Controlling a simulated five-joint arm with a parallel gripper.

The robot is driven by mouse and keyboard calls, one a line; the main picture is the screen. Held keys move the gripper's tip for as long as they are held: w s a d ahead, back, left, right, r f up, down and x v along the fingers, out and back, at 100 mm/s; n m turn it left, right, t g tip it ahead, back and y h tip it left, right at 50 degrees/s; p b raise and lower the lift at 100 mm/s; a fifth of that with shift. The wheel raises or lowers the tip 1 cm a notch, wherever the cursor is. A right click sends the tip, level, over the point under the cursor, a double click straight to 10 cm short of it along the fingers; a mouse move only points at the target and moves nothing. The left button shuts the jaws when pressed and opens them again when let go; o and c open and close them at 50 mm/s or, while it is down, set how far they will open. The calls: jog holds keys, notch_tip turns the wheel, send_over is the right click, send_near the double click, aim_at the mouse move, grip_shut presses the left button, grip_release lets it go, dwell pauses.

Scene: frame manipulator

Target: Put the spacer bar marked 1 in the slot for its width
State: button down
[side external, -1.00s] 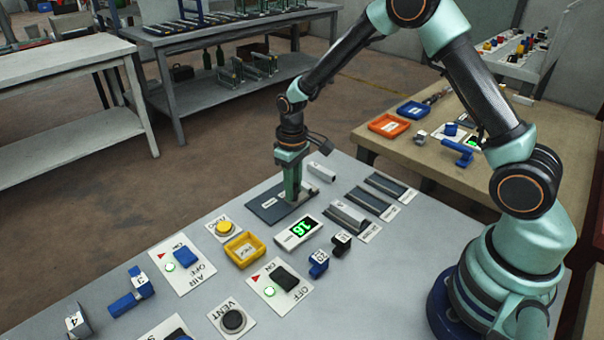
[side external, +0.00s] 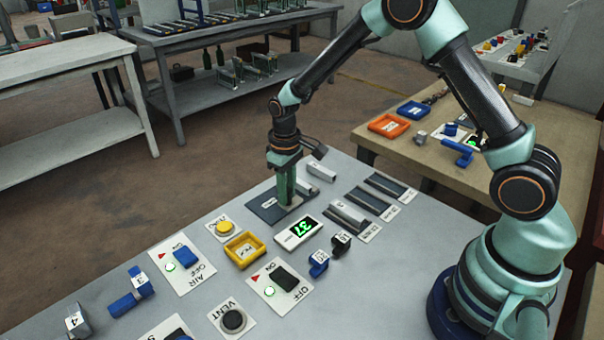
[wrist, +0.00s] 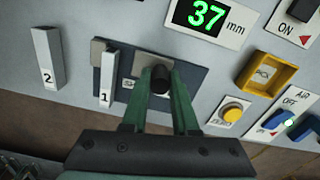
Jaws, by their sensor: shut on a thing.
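The spacer bar marked 1 (wrist: 107,78) is a light grey bar lying at the left part of a dark measuring plate (wrist: 195,75), beside a grey block (wrist: 98,48). My gripper (wrist: 160,88) stands over the plate, to the right of the bar. It is shut on a dark knob (wrist: 160,76) that sits at a grey sliding piece. In the wrist view a strip of dark plate shows between bar and sliding piece. The display (wrist: 208,16) reads 37 mm. Labelled slots (side external: 371,203) lie right of the plate in the side view; their labels are too small to read.
The bar marked 2 (wrist: 48,58) lies off the plate's left side. A yellow tray (wrist: 272,75), a yellow button (wrist: 231,111) and switch panels (side external: 278,285) are close by. Small numbered blocks (side external: 319,263) stand near the display. Bare table lies beyond the slots.

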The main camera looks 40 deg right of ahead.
jog(key=shift+a+r, duration=0.1)
jog(key=shift+a, duration=1.05)
jog(key=c, duration=0.7)
grip_release()
jog(key=shift+d, duration=0.1)
notch_tip(320, 180, up, 12)
jog(key=shift+r, duration=0.1)
